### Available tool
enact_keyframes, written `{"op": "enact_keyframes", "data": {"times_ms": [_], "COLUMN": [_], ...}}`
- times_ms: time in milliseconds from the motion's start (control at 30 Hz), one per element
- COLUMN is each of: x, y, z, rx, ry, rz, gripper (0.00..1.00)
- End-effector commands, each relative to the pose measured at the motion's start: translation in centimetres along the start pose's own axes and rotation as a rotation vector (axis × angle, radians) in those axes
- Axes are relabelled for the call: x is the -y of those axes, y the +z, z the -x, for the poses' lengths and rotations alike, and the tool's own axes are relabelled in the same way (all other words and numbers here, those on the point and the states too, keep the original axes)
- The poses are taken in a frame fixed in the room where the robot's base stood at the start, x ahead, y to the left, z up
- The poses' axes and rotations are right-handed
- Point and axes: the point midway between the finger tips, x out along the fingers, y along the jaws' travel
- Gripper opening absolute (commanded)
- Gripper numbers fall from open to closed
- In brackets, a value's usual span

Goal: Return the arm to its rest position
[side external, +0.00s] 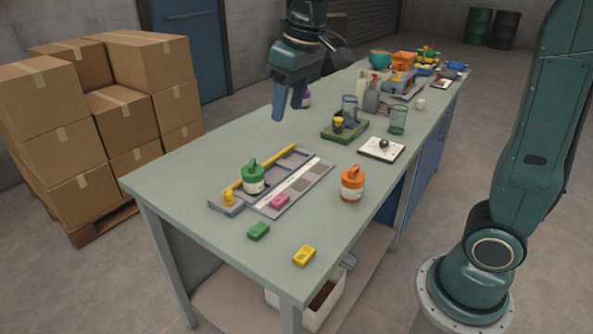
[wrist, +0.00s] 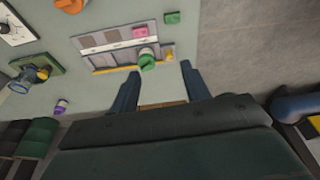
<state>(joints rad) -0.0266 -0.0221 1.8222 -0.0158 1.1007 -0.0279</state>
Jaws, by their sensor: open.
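My gripper (side external: 289,106) hangs above the far left part of the workbench (side external: 160,177) in the side view, clear of everything on it. In the wrist view its two blue fingers (wrist: 157,84) are spread apart with nothing held between them. A green-lidded jar (side external: 254,180) stands on a grey tray (side external: 298,191) below; the jar also shows in the wrist view (wrist: 147,60), beyond the fingertips. A pink block (side external: 279,201) lies on the tray's near part.
An orange-lidded jar (side external: 352,184), a green block (side external: 258,231) and a yellow block (side external: 304,256) stand on the bench. Glasses (side external: 397,121) and several containers crowd its far end. Stacked cardboard boxes (side external: 50,100) stand at left.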

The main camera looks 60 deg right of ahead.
Motion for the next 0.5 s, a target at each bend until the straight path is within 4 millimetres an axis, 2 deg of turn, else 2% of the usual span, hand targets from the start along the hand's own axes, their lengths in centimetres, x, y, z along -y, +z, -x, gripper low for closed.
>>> {"op": "enact_keyframes", "data": {"times_ms": [200, 500], "x": [0.0, 0.0], "y": [4.8, 11.2], "z": [1.8, 2.5], "rx": [-0.06, -0.136], "ry": [0.005, 0.012], "rz": [-0.015, -0.035], "gripper": [0.47, 0.47]}}
